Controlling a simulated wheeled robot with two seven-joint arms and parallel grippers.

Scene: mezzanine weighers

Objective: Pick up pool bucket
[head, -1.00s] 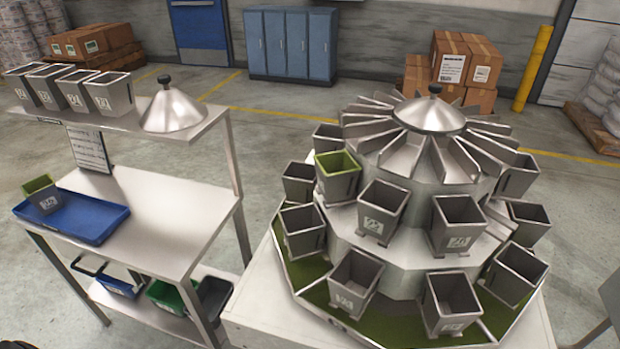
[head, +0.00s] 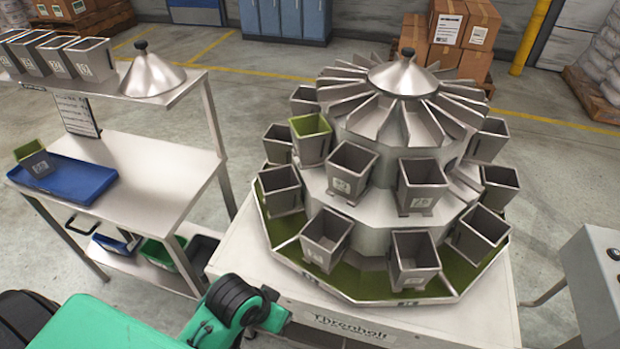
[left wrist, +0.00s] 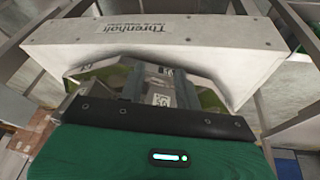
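The weigher (head: 385,205) carries grey metal buckets in two rings. One upper-ring bucket (head: 311,140) on the left has a green inside; others such as this bucket (head: 352,170) and this bucket (head: 422,186) are plain grey with labels. Lower-ring buckets include this one (head: 326,240) and this one (head: 415,258). Another green-lined bucket (head: 34,160) stands in a blue tray (head: 85,182) on the steel table. My green arm shows at the bottom of the head view, in front of the weigher. The left wrist view shows the weigher's white base (left wrist: 150,50).
A row of grey buckets (head: 60,57) and a steel cone (head: 150,75) stand on the table's upper shelf. Crates (head: 165,255) sit on the lower shelf. A grey control box (head: 598,285) stands at the right. Floor is clear between table and weigher.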

